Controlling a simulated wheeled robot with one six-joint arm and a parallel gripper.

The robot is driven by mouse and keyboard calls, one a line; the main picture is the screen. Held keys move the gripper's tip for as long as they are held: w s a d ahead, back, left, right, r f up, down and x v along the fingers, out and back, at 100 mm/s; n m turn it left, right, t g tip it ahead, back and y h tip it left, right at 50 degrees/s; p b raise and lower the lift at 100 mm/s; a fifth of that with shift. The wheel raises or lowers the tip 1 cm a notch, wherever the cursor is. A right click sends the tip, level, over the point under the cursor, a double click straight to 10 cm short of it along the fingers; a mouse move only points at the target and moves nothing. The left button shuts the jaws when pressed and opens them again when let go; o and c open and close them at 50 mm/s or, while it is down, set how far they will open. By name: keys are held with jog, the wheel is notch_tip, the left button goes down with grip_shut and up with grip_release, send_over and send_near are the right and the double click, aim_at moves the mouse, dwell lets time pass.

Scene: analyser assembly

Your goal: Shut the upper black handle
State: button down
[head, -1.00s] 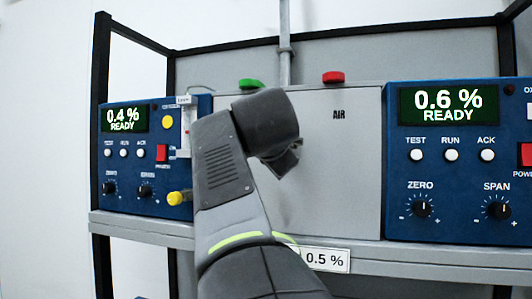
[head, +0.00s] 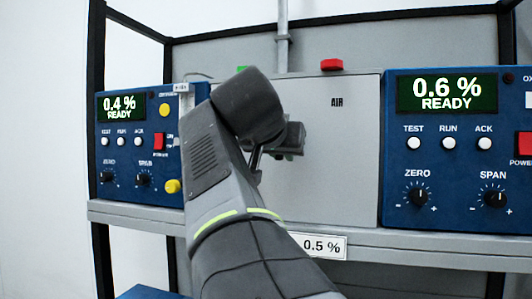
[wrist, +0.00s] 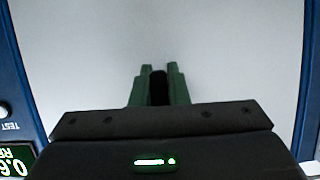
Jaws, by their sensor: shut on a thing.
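My gripper shows in the wrist view (wrist: 160,72) with its two green fingers close together. A black piece, the upper black handle (wrist: 158,90), is between them, and the fingers are shut on it. The grey AIR panel (wrist: 230,60) lies behind the fingers. In the head view the same grey panel (head: 345,165) stands between two blue analysers. My arm covers its left part, and the handle cannot be made out there. The dark end of my wrist is in front of the panel, left of its middle.
The left blue analyser (head: 118,135) reads 0.4 % and the right one (head: 450,150) reads 0.6 %, both READY. A red knob (head: 331,64) and a partly hidden green knob (head: 243,70) are on top of the panel. A grey shelf edge (head: 410,252) runs below.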

jog(key=shift+d, duration=0.1)
dwell(0.3)
jog(key=c, duration=1.4)
grip_release()
jog(key=shift+s, duration=0.1)
jog(key=b+v, duration=0.2)
jog(key=v, duration=1.1)
jog(key=shift+s+b, duration=0.3)
jog(key=shift+r, duration=0.1)
